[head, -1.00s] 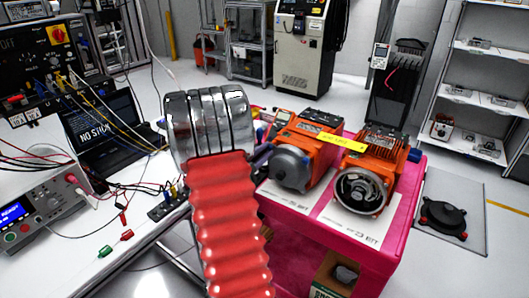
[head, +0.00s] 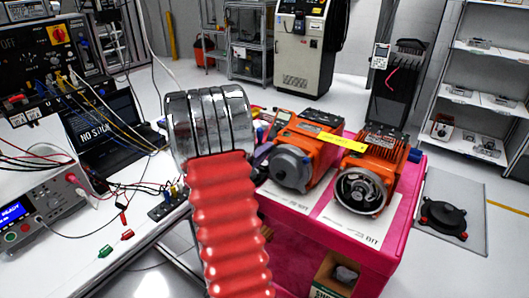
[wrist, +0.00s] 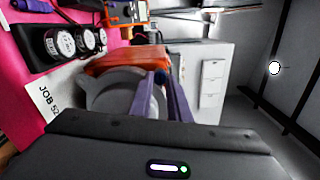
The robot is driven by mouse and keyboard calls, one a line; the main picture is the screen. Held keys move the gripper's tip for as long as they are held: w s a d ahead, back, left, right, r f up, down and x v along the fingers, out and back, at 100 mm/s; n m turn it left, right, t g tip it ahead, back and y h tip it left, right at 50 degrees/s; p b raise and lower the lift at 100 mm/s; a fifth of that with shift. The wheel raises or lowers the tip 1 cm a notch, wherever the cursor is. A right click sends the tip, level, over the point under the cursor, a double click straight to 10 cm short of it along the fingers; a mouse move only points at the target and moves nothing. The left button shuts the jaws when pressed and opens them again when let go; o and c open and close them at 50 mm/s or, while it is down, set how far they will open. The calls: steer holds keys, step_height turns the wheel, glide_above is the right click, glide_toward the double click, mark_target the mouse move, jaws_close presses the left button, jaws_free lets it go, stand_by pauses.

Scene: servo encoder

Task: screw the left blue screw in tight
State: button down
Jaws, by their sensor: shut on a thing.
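Two orange motors stand side by side on a pink cart (head: 400,240), the left motor (head: 310,130) and the right motor (head: 388,145). In the head view my gripper (head: 263,152) is mostly hidden behind my red arm, with a purple finger showing at the left motor's left side. In the wrist view my gripper (wrist: 162,80) has its two purple fingers close together beside the grey round end cover (wrist: 112,92) of the left motor. A small blue piece shows between the fingertips, which looks like the left blue screw (wrist: 160,77); its seating is hidden.
A white bench (head: 95,235) with cables, a laptop (head: 100,128) and a power unit (head: 40,212) stands on the left. A round black part (head: 443,217) lies on a floor plate at the right. Shelves (head: 487,95) stand behind it.

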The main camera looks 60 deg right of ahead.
steer(key=shift+s+f, duration=0.15)
steer(key=shift+f, duration=0.15)
steer(key=c, duration=2)
jaws_free()
steer(key=o, duration=0.4)
steer(key=shift+r, duration=0.2)
steer(key=shift+c, duration=0.2)
steer(key=shift+a, duration=0.1)
steer(key=w+a, duration=0.2)
steer(key=a, duration=1.1)
steer(key=shift+w+a, duration=0.15)
steer(key=shift+a, duration=0.1)
